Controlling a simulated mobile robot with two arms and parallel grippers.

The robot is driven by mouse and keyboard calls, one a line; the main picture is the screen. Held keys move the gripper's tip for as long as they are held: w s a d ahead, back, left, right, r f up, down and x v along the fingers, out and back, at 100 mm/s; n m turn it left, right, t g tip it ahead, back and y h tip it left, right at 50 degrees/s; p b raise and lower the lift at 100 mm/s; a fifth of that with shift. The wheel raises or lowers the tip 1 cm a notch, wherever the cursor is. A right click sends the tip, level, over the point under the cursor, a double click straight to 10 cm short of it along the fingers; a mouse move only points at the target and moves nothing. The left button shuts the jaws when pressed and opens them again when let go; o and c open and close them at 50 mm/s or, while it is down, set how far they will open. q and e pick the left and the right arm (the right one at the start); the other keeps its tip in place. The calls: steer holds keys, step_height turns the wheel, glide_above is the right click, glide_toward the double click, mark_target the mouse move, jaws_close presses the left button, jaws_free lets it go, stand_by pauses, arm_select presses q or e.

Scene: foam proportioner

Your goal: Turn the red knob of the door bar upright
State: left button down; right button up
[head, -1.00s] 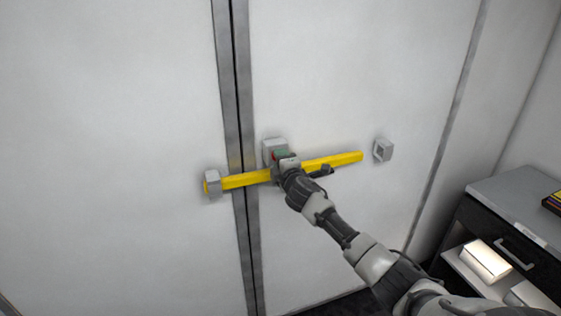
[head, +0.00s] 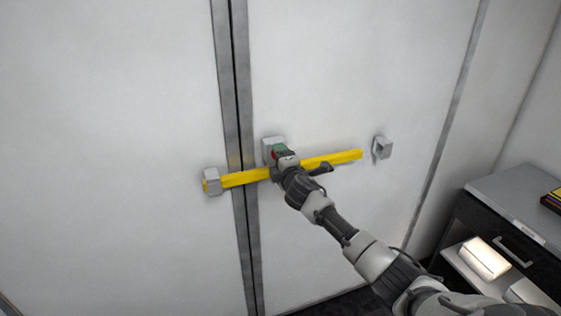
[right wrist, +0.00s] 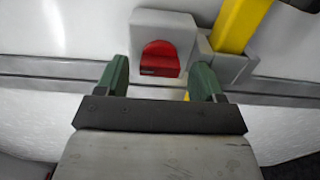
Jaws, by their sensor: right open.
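The yellow door bar (head: 335,160) lies nearly level across the seam between two white doors. The red knob (right wrist: 160,60) sits on a grey housing (right wrist: 172,24) beside the bar's holder; in the head view only a bit of the red knob (head: 274,155) shows. My right gripper (right wrist: 160,70) has green fingers, open, one to each side of the knob in its wrist view, with gaps visible between fingers and knob. In the head view the right gripper (head: 281,151) covers much of the housing (head: 270,143). My left gripper is not in view.
A grey bracket (head: 212,181) holds the bar's left end. Another bracket (head: 382,148) stands on the right door, apart from the bar's right end. A dark cabinet (head: 500,225) with an open shelf stands at right. The left door is clear.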

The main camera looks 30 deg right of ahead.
steer(key=b+v, duration=0.2)
steer(key=v, duration=0.9)
steer(key=shift+w, duration=0.1)
steer(key=s+f+m+g, duration=0.2)
steer(key=f+g, duration=0.1)
steer(key=f, duration=0.9)
steer(key=s+f+m+g, duration=0.2)
steer(key=s+f, duration=0.1)
steer(key=f, duration=1)
steer(key=s+a+f+m+g+y, duration=0.1)
steer(key=s+f+g, duration=0.1)
steer(key=s+f, duration=0.45)
steer(key=s+a+f+m+g, duration=0.1)
steer(key=s+f+m+g, duration=0.15)
steer(key=f, duration=0.65)
steer(key=s+a+f+m+g+y, duration=0.1)
steer(key=s+a+f, duration=0.3)
steer(key=s, duration=0.8)
steer(key=s+a+f+m+g+y, duration=0.1)
steer(key=s+a+f+m+g, duration=0.1)
steer(key=s+a+f, duration=0.3)
steer(key=s+a+f+m+g+y, duration=0.1)
steer(key=s+a+f+g, duration=0.3)
steer(key=s+f, duration=0.6)
steer(key=s+a+m, duration=0.1)
steer(key=s, duration=0.9)
steer(key=shift+a+f, duration=0.25)
steer(key=shift+f, duration=0.15)
steer(key=shift+m, duration=0.25)
